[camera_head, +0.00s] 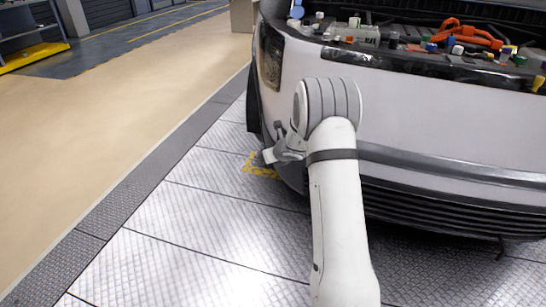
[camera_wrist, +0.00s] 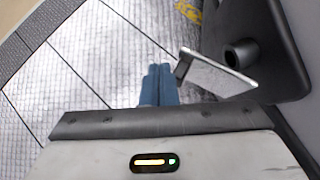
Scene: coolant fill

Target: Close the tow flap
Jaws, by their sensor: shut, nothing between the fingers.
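The tow flap (camera_wrist: 217,76) is a pale thin panel with a dark tab at its near-left end. In the wrist view it stands out from the dark bumper corner (camera_wrist: 275,45), swung open. The round tow socket (camera_wrist: 240,54) is uncovered beside it. My gripper (camera_wrist: 158,72) has blue fingers pressed together with nothing between them. The fingertips are just left of the flap's free end, with a small gap in the picture. In the head view my wrist (camera_head: 288,148) is at the car's front left corner; the socket is hidden and the flap cannot be told apart there.
The car's front (camera_head: 430,120) fills the right side, its engine bay open with several coloured caps and an orange hose (camera_head: 468,34). A yellow floor marking (camera_head: 262,166) lies below the corner. The metal-plate floor (camera_head: 190,215) to the left is clear.

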